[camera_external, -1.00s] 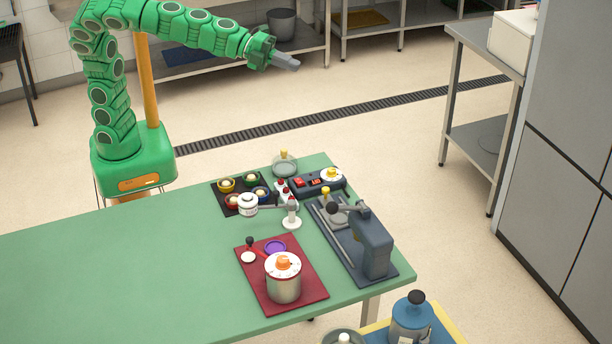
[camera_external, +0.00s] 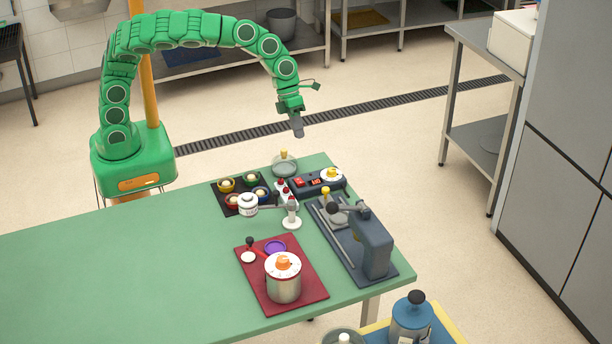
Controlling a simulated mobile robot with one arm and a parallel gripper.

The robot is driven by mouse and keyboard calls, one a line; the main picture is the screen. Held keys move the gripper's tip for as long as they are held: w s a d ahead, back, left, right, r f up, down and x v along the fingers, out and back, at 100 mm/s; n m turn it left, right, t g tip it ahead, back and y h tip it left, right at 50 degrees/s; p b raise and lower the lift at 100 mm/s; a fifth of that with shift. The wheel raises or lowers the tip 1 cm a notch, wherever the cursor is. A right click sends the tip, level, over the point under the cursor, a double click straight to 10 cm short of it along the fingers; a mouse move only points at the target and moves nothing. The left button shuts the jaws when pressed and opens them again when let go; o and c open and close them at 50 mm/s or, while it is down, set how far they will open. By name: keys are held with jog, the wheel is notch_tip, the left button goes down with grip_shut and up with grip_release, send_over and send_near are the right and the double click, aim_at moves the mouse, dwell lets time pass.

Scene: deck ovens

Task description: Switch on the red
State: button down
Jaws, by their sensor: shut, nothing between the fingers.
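A dark switch box (camera_external: 330,189) lies near the far right edge of the green table. It has a red rocker switch (camera_external: 299,182) at its left, a second red switch (camera_external: 316,182) beside it, and a white dial with a yellow knob (camera_external: 332,174) at its right. The switch positions are too small to tell. My gripper (camera_external: 298,133) is shut and empty. It points down in the air, above and behind the switch box in the picture, touching nothing.
A glass lid with a yellow knob (camera_external: 285,167) and small red-topped items (camera_external: 283,191) stand close to the switch box. A black tray (camera_external: 226,208) holds several coloured cups. A dark press (camera_external: 373,243), a white stand (camera_external: 292,222) and a pot (camera_external: 284,283) are nearer. The table's left is clear.

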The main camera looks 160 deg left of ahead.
aim_at(301, 183)
jog(key=shift+g+h, duration=0.5)
jog(key=f, duration=0.5)
jog(key=w+f, duration=0.1)
jog(key=f, duration=0.4)
jog(key=w+f, duration=0.1)
jog(key=f, duration=0.4)
jog(key=shift+d+f, duration=0.2)
jog(key=shift+f, duration=0.15)
